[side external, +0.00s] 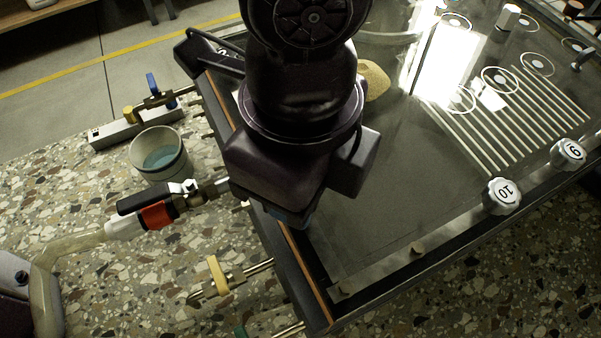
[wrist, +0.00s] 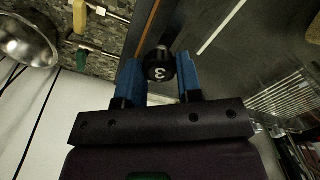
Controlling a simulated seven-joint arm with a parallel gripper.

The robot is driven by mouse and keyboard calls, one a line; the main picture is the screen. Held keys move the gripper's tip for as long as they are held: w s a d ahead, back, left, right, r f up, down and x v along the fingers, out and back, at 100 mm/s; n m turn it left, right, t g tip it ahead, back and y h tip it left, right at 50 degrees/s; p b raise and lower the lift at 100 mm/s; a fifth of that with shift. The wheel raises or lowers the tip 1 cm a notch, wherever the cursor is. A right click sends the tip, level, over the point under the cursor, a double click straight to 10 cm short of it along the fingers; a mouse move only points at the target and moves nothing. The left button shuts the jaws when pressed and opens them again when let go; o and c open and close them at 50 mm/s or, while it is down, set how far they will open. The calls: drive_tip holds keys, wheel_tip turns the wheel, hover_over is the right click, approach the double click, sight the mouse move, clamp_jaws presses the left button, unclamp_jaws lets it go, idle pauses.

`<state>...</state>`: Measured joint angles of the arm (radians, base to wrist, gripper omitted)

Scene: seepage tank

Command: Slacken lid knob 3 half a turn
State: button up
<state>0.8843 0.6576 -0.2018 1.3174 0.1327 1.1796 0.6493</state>
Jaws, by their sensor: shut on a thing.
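Lid knob 3 (wrist: 158,72) is a dark round knob with a white "3" on its face, seen in the wrist view. It sits near the edge of the tank lid (wrist: 222,62). My gripper (wrist: 161,65) has one blue finger on each side of the knob and is shut on it. In the side external view the tank lid (side external: 365,205) is a dark, glossy pane. There my arm hides knob 3 and the fingertips, and only a little blue of my gripper shows below the wrist.
Pale knobs 10 (side external: 501,196) and 9 (side external: 567,154) stand along the lid's front edge. Left of the tank are a red-and-black valve (side external: 153,212), a bucket (side external: 159,155) with liquid, and a yellow-handled valve (side external: 218,276). A metal bowl (wrist: 27,42) shows in the wrist view.

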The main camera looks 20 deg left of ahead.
drive_tip(key=n, duration=0.4)
drive_tip(key=shift+n, duration=0.3)
drive_tip(key=n, duration=1.5)
drive_tip(key=shift+r, duration=0.1)
drive_tip(key=o, duration=0.9)
drive_tip(key=shift+o, duration=0.2)
wheel_tip(320, 180, up, 13)
